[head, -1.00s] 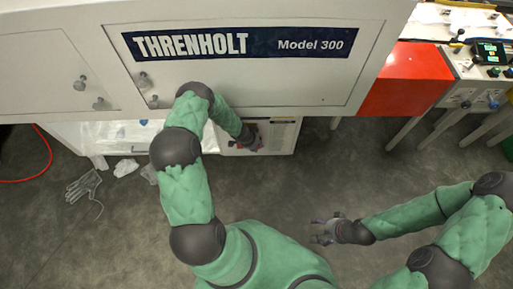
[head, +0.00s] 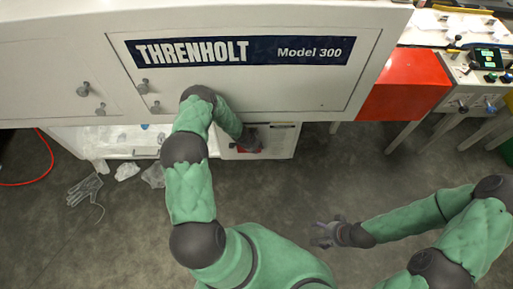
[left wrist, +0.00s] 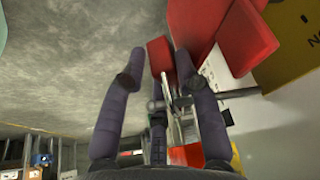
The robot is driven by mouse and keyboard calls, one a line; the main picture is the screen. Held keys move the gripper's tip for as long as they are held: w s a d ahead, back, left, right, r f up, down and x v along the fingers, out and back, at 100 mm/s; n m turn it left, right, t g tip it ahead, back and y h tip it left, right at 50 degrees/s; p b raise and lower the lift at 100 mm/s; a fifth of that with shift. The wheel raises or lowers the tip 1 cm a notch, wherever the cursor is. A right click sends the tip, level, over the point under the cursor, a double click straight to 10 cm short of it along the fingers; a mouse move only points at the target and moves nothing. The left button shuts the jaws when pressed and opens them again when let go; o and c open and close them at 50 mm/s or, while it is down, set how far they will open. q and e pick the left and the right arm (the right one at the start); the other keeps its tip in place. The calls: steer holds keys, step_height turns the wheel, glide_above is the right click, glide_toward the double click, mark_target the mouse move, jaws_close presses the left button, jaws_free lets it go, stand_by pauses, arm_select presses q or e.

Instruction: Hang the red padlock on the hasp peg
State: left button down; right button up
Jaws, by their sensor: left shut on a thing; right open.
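The red padlock (left wrist: 159,54) shows in the left wrist view as a small red block between the fingertips of my left gripper (left wrist: 160,62). That gripper is shut on it. In the head view my left gripper (head: 250,144) is at the front of a low white cabinet (head: 284,141), with a little red beside it. Grey metal parts (left wrist: 172,108) show behind the fingers; I cannot tell which is the hasp peg, or whether the padlock touches it. My right gripper (head: 322,232) is open and empty above the floor at the right.
The large white machine with the THRENHOLT sign (head: 240,51) overhangs the cabinet. Larger red panels (left wrist: 246,35) are close to my left fingers. A grey glove (head: 84,189) and crumpled film (head: 127,171) lie on the floor at left. A red box (head: 402,84) stands at right.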

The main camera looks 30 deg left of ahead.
arm_select(q)
steer(key=shift+w+a+r, duration=0.1)
steer(key=shift+w+a, duration=0.05)
steer(key=c, duration=0.8)
jaws_free()
steer(key=shift+c, duration=0.2)
steer(key=shift+a+r, duration=0.1)
steer(key=shift+a+r, duration=0.1)
steer(key=shift+r, duration=0.3)
steer(key=d+v, duration=0.1)
steer(key=v, duration=0.5)
steer(key=shift+s+a+r, duration=0.35)
steer(key=shift+s, duration=0.15)
